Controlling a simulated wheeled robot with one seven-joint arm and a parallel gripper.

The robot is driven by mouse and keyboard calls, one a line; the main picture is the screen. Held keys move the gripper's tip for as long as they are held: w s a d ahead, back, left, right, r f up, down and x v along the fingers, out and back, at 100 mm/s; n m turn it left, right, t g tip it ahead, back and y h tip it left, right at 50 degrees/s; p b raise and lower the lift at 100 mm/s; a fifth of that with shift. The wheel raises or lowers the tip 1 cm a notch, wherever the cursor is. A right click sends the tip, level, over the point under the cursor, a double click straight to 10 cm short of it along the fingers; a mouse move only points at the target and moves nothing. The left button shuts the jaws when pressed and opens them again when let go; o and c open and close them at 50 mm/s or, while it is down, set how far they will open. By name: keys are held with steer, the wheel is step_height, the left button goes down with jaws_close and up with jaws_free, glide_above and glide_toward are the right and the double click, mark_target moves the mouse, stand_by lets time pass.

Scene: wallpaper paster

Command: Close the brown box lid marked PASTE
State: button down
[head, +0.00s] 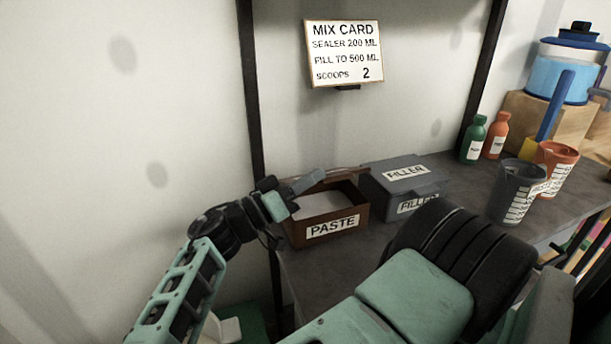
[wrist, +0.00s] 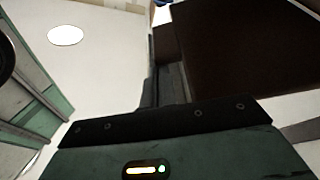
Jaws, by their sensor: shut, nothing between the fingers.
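The brown PASTE box (head: 333,227) stands on the grey bench in the head view, its top open and pale contents showing inside. A thin brown edge (head: 345,171) shows at the back of the box; it looks like the lid swung back, seen almost edge-on. My gripper (head: 312,181) is shut and empty, over the back left part of the box, its tips close to that edge. I cannot tell whether they touch. In the wrist view, the fingers (wrist: 168,80) are beside a large dark brown panel (wrist: 250,45), perhaps the lid.
A grey FILLER box (head: 405,178) with its lid shut stands just right of the PASTE box. Grey and orange buckets (head: 520,190) and green and orange bottles (head: 473,140) stand farther right. A black post (head: 250,90) and the wall are behind and left.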

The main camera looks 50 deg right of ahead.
steer(key=shift+s+a+f+m+g+b, duration=0.15)
steer(key=shift+s+f+m+g+b, duration=0.15)
steer(key=shift+f+m+b, duration=0.35)
steer(key=shift+s+a+f+m+g+b, duration=0.1)
steer(key=shift+s+f+m+g+b, duration=0.2)
steer(key=shift+f+m+b, duration=0.25)
steer(key=shift+s+a+f+m+g+b, duration=0.2)
steer(key=shift+f+m+g+b, duration=0.2)
steer(key=shift+f+m+b, duration=0.25)
